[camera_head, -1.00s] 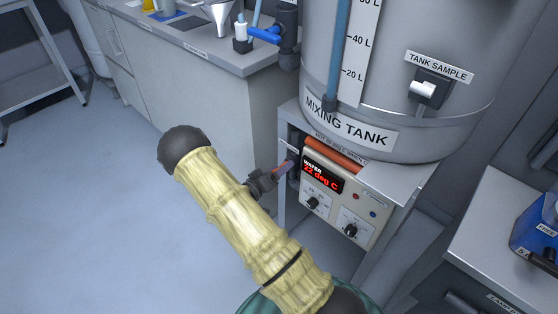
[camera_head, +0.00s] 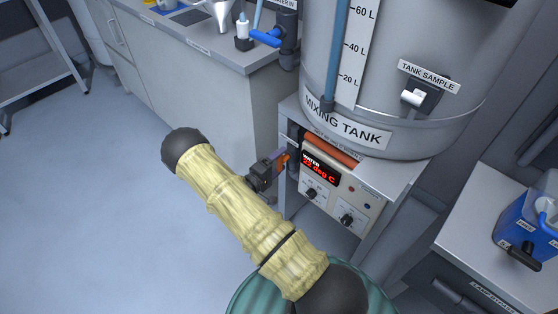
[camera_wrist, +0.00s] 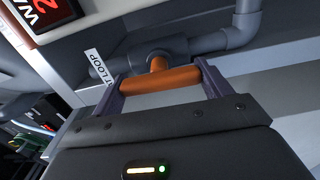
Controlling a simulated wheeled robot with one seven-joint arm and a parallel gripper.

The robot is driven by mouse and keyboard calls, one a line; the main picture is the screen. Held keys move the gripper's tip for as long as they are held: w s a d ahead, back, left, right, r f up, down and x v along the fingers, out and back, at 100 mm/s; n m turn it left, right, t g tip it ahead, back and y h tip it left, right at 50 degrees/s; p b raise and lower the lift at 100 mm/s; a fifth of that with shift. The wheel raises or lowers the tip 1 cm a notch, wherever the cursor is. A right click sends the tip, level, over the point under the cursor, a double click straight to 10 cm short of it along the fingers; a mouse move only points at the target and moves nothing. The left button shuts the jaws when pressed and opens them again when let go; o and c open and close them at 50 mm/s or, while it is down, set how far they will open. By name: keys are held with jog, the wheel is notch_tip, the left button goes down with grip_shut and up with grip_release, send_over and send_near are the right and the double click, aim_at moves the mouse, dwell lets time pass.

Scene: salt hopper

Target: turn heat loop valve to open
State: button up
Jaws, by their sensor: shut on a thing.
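The heat loop valve's orange handle (camera_wrist: 160,79) lies across between my two fingers in the wrist view. Its orange stem joins a grey pipe fitting (camera_wrist: 172,46) just behind it. My gripper (camera_wrist: 158,82) is shut on the handle, one finger at each end. In the head view, my gripper (camera_head: 275,165) is at the left side of the heater box under the mixing tank, and only a bit of the orange handle (camera_head: 285,158) shows. A white label (camera_wrist: 98,68) beside the valve reads "T LOOP", partly cut off.
The heater box (camera_head: 338,188) with a red "22 deg C" display and knobs is right of the valve, under the mixing tank (camera_head: 400,80). A counter (camera_head: 215,55) stands behind left. A blue container (camera_head: 525,225) sits on the right bench. Floor at left is clear.

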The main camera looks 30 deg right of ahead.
jog(key=shift+a+f, duration=0.1)
dwell(0.3)
jog(key=o, duration=0.7)
jog(key=p+v, duration=0.1)
jog(key=v, duration=1.6)
jog(key=shift+a, duration=0.15)
